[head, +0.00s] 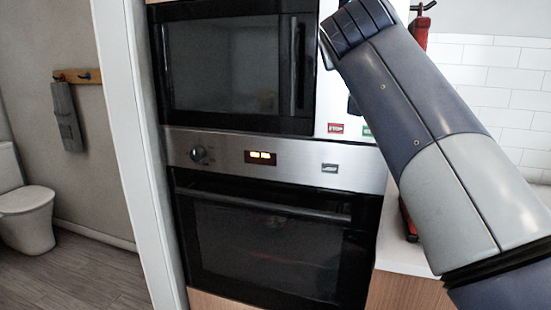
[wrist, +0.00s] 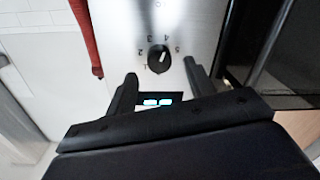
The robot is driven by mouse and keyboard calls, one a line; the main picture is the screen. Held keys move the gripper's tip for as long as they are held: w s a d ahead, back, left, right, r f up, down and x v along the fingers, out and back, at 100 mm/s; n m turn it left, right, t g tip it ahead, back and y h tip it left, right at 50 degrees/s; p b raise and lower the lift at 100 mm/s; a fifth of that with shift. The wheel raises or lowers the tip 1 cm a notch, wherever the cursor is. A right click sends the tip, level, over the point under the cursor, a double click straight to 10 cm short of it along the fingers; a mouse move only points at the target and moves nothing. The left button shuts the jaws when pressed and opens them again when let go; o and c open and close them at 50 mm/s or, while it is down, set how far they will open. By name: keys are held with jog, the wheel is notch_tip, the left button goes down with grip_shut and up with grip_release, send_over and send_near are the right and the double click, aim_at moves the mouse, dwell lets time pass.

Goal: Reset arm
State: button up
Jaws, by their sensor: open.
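My gripper (wrist: 160,88) shows in the wrist view, open and empty. Its two dark fingers stand apart in front of the microwave's control panel (wrist: 130,22). A black round knob (wrist: 159,58) with numbers around it appears beyond the gap between the fingers. A lit display (wrist: 158,101) shows between the fingers, just above the gripper body. I cannot tell whether a finger touches the panel. In the head view my arm reaches up from the lower right and covers part of the microwave (head: 236,65). The fingers are hidden there.
An oven (head: 265,240) with a dial and lit display sits below the microwave, its door shut. A counter (head: 405,245) and a red object (head: 419,30) are at the right, partly behind my arm. A doorway at the left shows a toilet (head: 25,215) and open floor (head: 80,275).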

jog(key=v, duration=0.8)
jog(key=w+d+n+p, duration=0.1)
jog(key=w+n+p, duration=0.4)
jog(key=n+p, duration=0.3)
jog(key=w+d+n+h+p, duration=0.1)
jog(key=w+n+p, duration=0.4)
jog(key=n, duration=0.8)
jog(key=p, duration=0.2)
jog(key=shift+w+d+f+n+p, duration=0.2)
jog(key=shift+d+n+p, duration=0.15)
jog(key=shift+n, duration=0.05)
jog(key=shift+g, duration=0.3)
